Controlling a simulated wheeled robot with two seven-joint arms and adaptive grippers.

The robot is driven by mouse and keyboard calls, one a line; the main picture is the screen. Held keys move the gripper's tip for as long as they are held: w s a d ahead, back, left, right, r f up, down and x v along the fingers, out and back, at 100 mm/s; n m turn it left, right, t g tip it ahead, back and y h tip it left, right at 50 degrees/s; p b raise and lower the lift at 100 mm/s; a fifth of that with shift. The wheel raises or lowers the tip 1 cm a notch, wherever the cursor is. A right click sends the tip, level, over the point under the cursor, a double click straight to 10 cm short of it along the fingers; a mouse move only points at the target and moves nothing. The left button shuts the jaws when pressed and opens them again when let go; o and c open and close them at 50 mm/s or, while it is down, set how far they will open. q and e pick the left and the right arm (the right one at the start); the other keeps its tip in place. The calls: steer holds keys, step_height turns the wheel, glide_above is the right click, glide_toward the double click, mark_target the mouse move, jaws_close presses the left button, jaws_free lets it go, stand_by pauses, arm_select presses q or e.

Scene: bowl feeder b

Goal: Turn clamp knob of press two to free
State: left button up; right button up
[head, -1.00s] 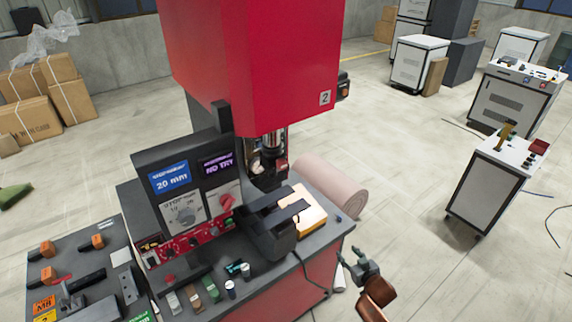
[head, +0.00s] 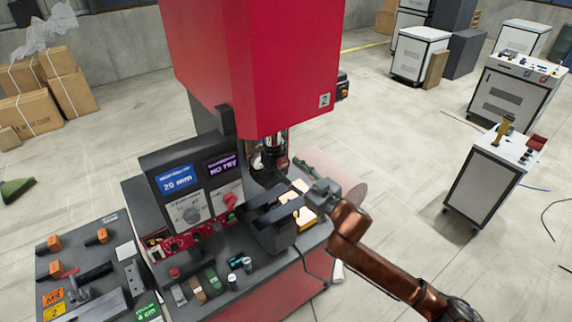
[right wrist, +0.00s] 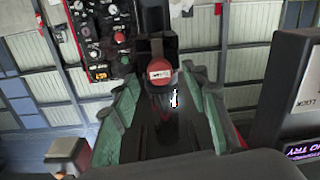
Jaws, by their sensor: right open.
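Press two (head: 285,70) is the big red machine with a "2" plate. A dark red knob (head: 282,163) sits low at its ram. The right wrist view shows a round red knob (right wrist: 160,71) with a white label, ahead of and between my fingers; it looks like the same knob, and I take it for the clamp knob. My right gripper (head: 300,180) is open above the right side of the press bed, near the knob. Its green-padded fingers (right wrist: 160,110) are spread, with nothing held. I cannot tell whether they touch the knob. My left gripper is out of view.
The press panel has a blue "20 mm" display (head: 176,180), a grey dial (head: 190,213) and a red switch (head: 230,201). A black block (head: 268,225) and a pale yellow piece (head: 305,217) lie under my right gripper. A side console (head: 95,265) stands at left.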

mark_target(282, 165)
steer(key=shift+x, duration=1.3)
steer(key=shift+c, duration=0.6)
jaws_close()
